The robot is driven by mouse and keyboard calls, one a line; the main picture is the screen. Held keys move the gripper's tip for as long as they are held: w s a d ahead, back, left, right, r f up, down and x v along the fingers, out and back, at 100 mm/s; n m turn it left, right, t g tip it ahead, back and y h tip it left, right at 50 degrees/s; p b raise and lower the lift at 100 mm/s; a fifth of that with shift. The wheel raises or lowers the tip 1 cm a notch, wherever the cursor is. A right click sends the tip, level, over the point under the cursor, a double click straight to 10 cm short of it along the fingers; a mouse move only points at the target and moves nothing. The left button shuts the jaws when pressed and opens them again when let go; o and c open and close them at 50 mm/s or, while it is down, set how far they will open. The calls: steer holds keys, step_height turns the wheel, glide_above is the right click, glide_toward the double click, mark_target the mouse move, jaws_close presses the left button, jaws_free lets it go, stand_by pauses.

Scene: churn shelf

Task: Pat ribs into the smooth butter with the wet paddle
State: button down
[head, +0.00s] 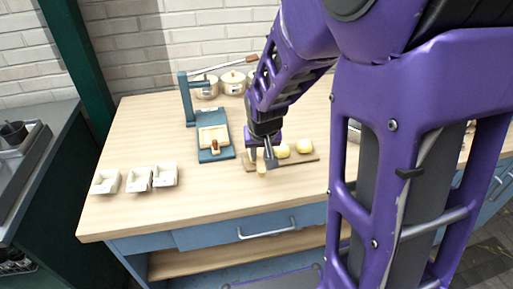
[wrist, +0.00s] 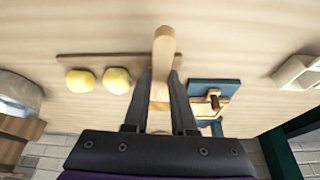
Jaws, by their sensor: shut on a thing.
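My gripper (head: 262,160) is shut on a pale wooden paddle (head: 261,169), whose rounded end points down toward the table front. In the wrist view the paddle (wrist: 164,45) sticks out beyond my two fingers (wrist: 160,85). Two yellow butter lumps (head: 283,151) (head: 304,146) sit on a thin wooden board (head: 312,158), right of my gripper. The lumps also show in the wrist view (wrist: 80,81) (wrist: 117,80), on the board (wrist: 95,60).
A blue press stand (head: 187,100) with a cream block (head: 213,136) and a brown-handled piece stands left of my gripper. Several small white dishes (head: 138,179) sit at the front left. Lidded cream pots (head: 233,82) stand at the back. The table's front middle (head: 210,205) is clear.

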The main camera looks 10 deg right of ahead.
steer(key=shift+f+b, duration=0.65)
steer(key=shift+f, duration=0.05)
stand_by(1.5)
steer(key=shift+r+p, duration=2.6)
steer(key=shift+r, duration=1)
steer(key=shift+f, duration=0.15)
steer(key=shift+f+b, duration=2.3)
steer(key=shift+f, duration=0.25)
steer(key=shift+s+f+b, duration=0.1)
steer(key=shift+f+b, duration=0.7)
steer(key=shift+f, duration=0.15)
steer(key=shift+r, duration=0.1)
